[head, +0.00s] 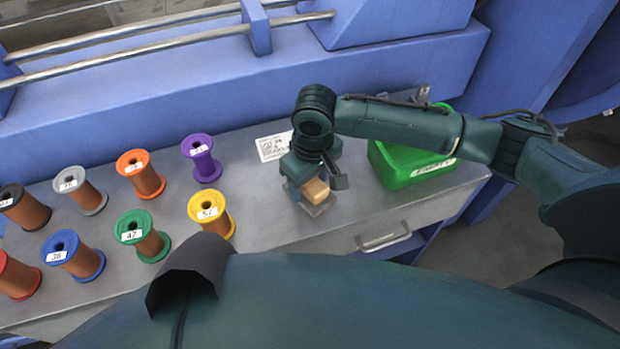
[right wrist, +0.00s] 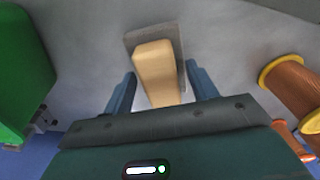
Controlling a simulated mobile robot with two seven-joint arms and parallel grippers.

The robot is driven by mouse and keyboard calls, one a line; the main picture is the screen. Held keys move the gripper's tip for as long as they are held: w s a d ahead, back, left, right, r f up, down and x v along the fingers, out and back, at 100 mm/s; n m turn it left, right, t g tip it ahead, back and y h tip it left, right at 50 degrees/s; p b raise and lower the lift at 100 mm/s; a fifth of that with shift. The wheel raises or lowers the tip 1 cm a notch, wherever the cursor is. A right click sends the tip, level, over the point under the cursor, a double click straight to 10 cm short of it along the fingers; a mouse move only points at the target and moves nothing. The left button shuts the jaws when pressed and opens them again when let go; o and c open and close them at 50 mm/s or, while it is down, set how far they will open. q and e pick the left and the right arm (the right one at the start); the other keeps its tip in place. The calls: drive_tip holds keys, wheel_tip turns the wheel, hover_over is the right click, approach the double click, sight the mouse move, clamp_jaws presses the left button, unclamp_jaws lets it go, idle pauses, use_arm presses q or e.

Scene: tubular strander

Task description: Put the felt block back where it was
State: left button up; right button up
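The felt block (head: 315,191) is a tan block at the front of the grey bench top, right of the spools. In the right wrist view the felt block (right wrist: 156,72) lies over a thin grey square plate (right wrist: 131,42), which also shows in the head view (head: 320,209). My right gripper (head: 317,184) is over the block. In the right wrist view its two fingers (right wrist: 160,72) are spread on either side of the block, with small gaps visible. The block's near end is partly hidden by the gripper body. My left gripper is not in view.
Several copper-wound spools, such as the yellow one (head: 211,213), stand on the left of the bench (head: 270,205). A green bin (head: 412,166) stands to the right. A white label card (head: 273,147) lies behind the gripper. A blue machine frame (head: 150,90) borders the back.

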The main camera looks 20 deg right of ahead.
sight(312, 183)
drive_tip(key=shift+r, duration=0.1)
wheel_tip(312, 183, up, 12)
drive_tip(key=p, duration=0.2)
drive_tip(key=shift+s+d, duration=0.15)
drive_tip(key=shift+s, duration=0.15)
idle(0.4)
